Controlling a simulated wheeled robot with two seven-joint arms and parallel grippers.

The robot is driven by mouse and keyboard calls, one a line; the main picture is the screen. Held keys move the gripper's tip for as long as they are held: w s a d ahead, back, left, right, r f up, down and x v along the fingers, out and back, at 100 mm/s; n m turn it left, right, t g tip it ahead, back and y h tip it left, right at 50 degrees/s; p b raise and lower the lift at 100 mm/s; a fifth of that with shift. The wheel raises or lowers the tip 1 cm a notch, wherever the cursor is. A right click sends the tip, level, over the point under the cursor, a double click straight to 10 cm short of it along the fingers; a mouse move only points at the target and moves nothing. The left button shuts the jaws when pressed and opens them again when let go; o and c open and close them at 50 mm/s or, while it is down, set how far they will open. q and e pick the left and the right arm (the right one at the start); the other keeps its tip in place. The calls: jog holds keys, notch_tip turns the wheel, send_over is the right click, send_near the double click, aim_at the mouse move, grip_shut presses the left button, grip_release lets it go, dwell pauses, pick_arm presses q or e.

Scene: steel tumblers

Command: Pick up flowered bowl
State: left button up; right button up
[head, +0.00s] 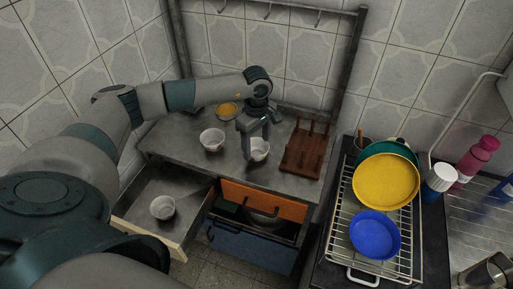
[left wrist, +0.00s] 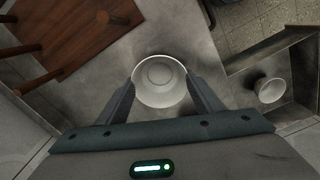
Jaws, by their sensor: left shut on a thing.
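A small white bowl (head: 260,151) stands upright on the grey counter, between the fingers of my left gripper (head: 256,143). In the left wrist view this bowl (left wrist: 160,82) sits between the two fingertips, which press on its sides. My left gripper is shut on it from above. Another white bowl (head: 212,138) with a faint pattern stands on the counter just left of the gripper. A third white bowl (head: 163,207) is in the open drawer at the lower left and also shows in the left wrist view (left wrist: 270,90). Any flowers on the held bowl are too small to tell.
A brown wooden rack (head: 303,152) stands close to the right of the gripper. An orange-yellow dish (head: 227,110) lies at the back of the counter. The drawer (head: 135,208) is pulled out. A wire rack at right holds a yellow plate (head: 386,181) and a blue bowl (head: 375,234).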

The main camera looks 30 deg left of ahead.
pick_arm(q)
jog(key=shift+r+b, duration=0.35)
jog(key=shift+r, duration=0.25)
notch_tip(320, 180, up, 9)
jog(key=b, duration=0.3)
jog(key=shift+f, duration=0.2)
jog(key=s+d+m, duration=1.3)
jog(key=d+m, duration=0.2)
jog(key=m, duration=0.1)
jog(key=shift+d, duration=0.4)
jog(key=shift+s+a, duration=0.1)
jog(key=shift+s, duration=0.05)
